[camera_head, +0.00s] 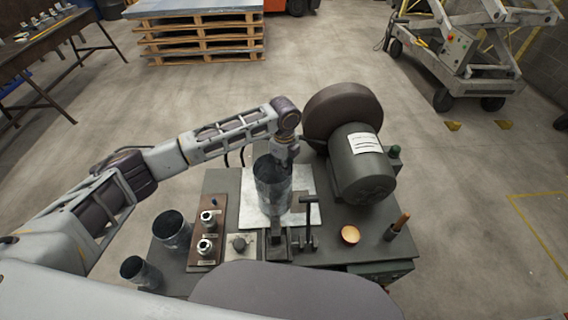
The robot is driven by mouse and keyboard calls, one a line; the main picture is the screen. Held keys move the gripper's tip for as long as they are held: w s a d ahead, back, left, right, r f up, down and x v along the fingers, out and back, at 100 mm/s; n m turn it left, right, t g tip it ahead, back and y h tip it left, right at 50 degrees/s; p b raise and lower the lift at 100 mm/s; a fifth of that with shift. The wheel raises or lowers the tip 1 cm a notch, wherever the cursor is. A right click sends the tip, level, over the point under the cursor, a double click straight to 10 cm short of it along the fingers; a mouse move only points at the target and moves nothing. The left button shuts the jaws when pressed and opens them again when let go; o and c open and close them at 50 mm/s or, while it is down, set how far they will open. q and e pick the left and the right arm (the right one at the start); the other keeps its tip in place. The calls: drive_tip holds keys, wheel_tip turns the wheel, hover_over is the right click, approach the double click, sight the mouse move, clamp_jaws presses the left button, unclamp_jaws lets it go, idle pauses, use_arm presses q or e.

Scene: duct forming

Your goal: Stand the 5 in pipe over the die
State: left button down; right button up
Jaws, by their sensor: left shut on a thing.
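A grey metal pipe (272,190), taken to be the 5 in pipe, is upright with its open end up over the light metal plate on the bench. My left gripper (287,154) is at its far upper rim and is shut on it; the fingertips are mostly hidden. I cannot tell whether the pipe touches what is below. The die cannot be made out clearly; a dark block (277,240) shows just in front of the pipe's lower end. My right gripper is not in view.
Two other open pipes, a larger one (172,230) and a smaller one (141,272), stand at the bench's left.

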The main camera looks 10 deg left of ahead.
use_arm(q)
drive_tip(key=shift+f, duration=0.65)
idle(0.8)
drive_tip(key=c, duration=1.5)
unclamp_jaws()
drive_tip(key=shift+f, duration=0.1)
drive_tip(key=shift+c, duration=0.2)
drive_tip(key=shift+r, duration=6)
